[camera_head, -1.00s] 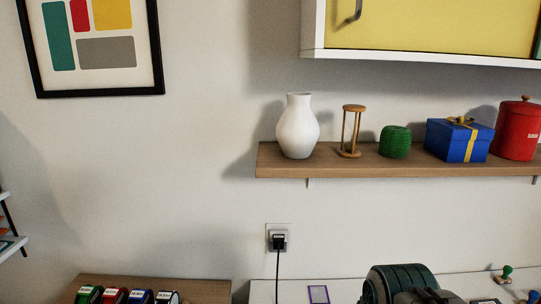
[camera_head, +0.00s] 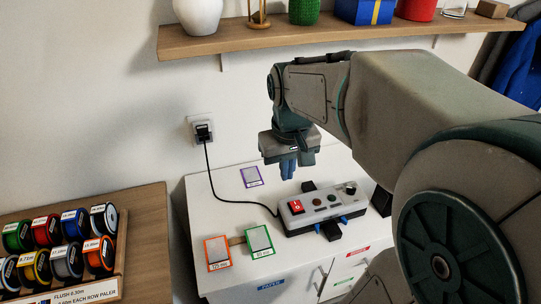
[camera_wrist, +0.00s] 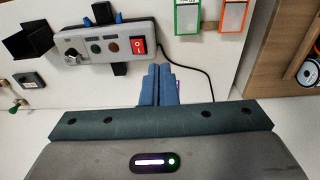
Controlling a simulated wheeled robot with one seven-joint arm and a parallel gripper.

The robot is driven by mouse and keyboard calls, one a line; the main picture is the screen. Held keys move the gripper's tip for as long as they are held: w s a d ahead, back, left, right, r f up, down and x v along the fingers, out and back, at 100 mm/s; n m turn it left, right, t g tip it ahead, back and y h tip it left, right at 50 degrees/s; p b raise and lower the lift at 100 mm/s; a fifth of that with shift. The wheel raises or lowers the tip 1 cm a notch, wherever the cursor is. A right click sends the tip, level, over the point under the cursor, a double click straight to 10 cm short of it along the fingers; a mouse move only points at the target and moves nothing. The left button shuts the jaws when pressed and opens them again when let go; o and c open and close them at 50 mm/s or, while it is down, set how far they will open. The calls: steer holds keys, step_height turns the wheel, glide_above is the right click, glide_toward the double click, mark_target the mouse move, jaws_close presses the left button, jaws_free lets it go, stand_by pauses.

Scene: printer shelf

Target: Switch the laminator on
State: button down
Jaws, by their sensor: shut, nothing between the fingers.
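The laminator (camera_head: 324,210) is a small grey box on the white cabinet top, with a red rocker switch (camera_head: 296,206) at its left end in the head view. Small round buttons and a dark knob sit along its top. In the wrist view the laminator (camera_wrist: 105,47) lies beyond the fingers, with the red switch (camera_wrist: 138,45) at its right end, close to the fingertips. My gripper (camera_head: 288,170) is shut and empty, pointing down behind the laminator. Its blue fingers (camera_wrist: 158,72) also show in the wrist view, apart from the switch in the picture.
A black cable runs from the laminator to a wall plug (camera_head: 203,130). Orange (camera_head: 217,252) and green (camera_head: 259,243) framed cards lie left of it, a purple card (camera_head: 251,177) behind. A spool rack (camera_head: 70,250) stands at left. A shelf (camera_head: 230,40) hangs above.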

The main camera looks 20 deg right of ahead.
mark_target(294, 203)
steer(key=w+d+f+g+b, duration=0.2)
steer(key=w+d+f, duration=0.4)
steer(key=w, duration=0.4)
steer(key=shift+w+d+g, duration=0.25)
steer(key=shift+w+g, duration=0.1)
steer(key=shift+g, duration=0.15)
steer(key=shift+f, duration=0.15)
steer(key=f, duration=0.4)
steer(key=s+f, duration=0.1)
steer(key=f, duration=0.4)
steer(key=s+f, duration=0.1)
steer(key=f, duration=0.3)
steer(key=shift+s+f, duration=0.25)
steer(key=shift+f, duration=0.1)
steer(key=shift+w+a+p, duration=0.1)
steer(key=shift+a+p, duration=0.05)
steer(key=shift+p, duration=0.25)
